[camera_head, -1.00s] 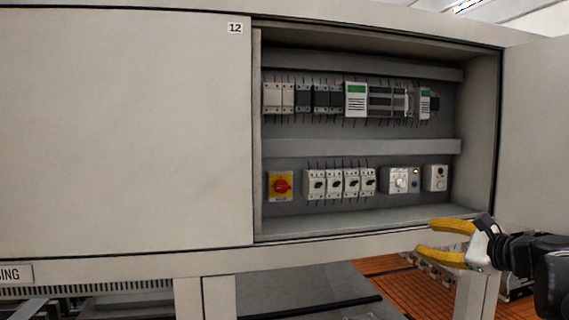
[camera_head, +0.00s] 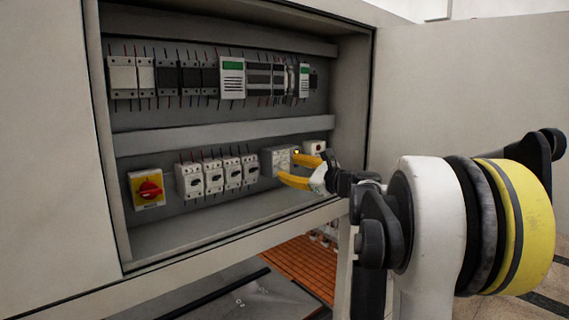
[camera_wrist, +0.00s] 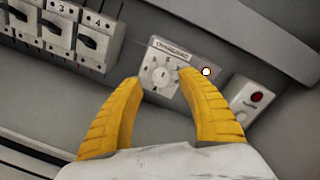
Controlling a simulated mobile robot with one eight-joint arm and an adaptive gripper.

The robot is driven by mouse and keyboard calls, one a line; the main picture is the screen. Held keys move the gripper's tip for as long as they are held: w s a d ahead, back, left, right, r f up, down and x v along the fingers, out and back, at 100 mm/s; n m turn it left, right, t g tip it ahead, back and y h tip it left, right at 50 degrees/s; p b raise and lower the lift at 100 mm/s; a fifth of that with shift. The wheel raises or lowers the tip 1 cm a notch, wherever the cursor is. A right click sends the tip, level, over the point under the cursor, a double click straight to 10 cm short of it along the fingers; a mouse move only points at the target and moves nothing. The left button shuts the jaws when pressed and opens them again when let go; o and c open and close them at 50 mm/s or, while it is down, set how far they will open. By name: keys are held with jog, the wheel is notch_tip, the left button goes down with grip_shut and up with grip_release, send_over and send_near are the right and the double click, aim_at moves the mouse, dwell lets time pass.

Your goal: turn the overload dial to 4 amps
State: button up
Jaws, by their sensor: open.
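The overload dial (camera_wrist: 160,75) is a round white knob on a pale module, with a small scale of figures around it. In the wrist view it lies ahead of my gripper (camera_wrist: 162,76), between the two yellow fingertips and apart from them as far as I can tell. The figures are too small to read surely. In the head view the dial module (camera_head: 276,160) is partly hidden behind my gripper (camera_head: 296,167). My gripper is open and empty, its fingers pointing at the module.
A lit lamp (camera_wrist: 206,71) sits right of the dial. A box with a red button (camera_wrist: 256,97) is further right. Several breakers (camera_head: 213,175) and a red rotary switch (camera_head: 150,188) stand left. The open cabinet door (camera_head: 470,80) is at right.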

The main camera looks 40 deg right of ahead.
jog(key=shift+w+r, duration=0.2)
jog(key=shift+w, duration=0.35)
jog(key=shift+w+f, duration=0.15)
jog(key=shift+w, duration=0.3)
jog(key=shift+s, duration=0.15)
grip_shut()
jog(key=shift+n, duration=0.4)
jog(key=n+b, duration=0.2)
jog(key=n, duration=0.1)
jog(key=shift+n, duration=0.3)
jog(key=n+b, duration=0.2)
jog(key=n, duration=0.2)
jog(key=n+b, duration=0.1)
jog(key=n, duration=0.3)
jog(key=shift+n+g+h, duration=0.3)
jog(key=shift+h, duration=0.1)
jog(key=n+b, duration=0.1)
jog(key=n, duration=0.3)
jog(key=shift+n, duration=0.3)
